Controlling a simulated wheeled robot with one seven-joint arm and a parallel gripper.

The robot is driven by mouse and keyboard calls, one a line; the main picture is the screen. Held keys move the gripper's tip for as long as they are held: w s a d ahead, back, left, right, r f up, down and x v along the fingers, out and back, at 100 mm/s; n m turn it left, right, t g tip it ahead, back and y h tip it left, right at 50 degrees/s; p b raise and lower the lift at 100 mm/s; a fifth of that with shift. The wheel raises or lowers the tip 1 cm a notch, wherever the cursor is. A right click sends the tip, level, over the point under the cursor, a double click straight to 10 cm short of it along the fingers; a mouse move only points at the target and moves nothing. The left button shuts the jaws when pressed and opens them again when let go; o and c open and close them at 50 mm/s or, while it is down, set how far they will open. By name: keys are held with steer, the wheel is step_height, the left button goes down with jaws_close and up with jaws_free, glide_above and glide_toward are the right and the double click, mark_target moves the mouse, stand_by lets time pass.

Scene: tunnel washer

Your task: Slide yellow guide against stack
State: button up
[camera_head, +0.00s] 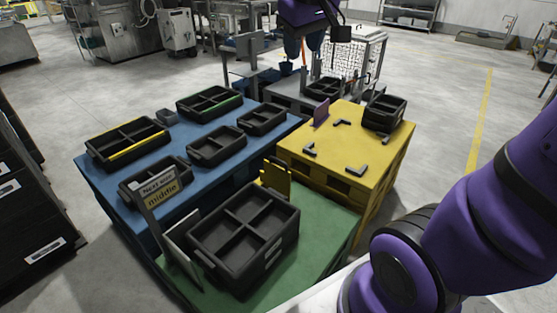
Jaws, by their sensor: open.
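The yellow guide (277,178) is a small upright plate on the green table, just behind the back right side of the black stack. The stack (265,258) is made of black crates with a four-compartment top.
A white panel (183,245) and a sign reading "Next layer middle" (158,190) stand left of the stack. The blue table (185,134) bears several black trays. The yellow table (345,150) has dark corner brackets, a purple plate (321,112) and a black crate (385,111).

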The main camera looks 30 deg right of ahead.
steer(key=w+d+f+n+g, duration=0.1)
steer(key=w+d+f, duration=0.15)
steer(key=w, duration=0.65)
steer(key=w+d+f, duration=0.1)
steer(key=w+f, duration=0.3)
steer(key=w, duration=0.4)
steer(key=n+g, duration=0.2)
steer(key=n, duration=0.1)
glide_above(278, 161)
steer(key=a, duration=0.2)
step_height(278, 161, down, 45)
steer(key=f, duration=0.3)
steer(key=d+f, duration=0.1)
steer(key=f, duration=0.3)
steer(key=d+f, duration=0.1)
steer(key=f, duration=0.3)
steer(key=shift+d+f, duration=0.15)
steer(key=shift+f, duration=0.05)
jaws_close()
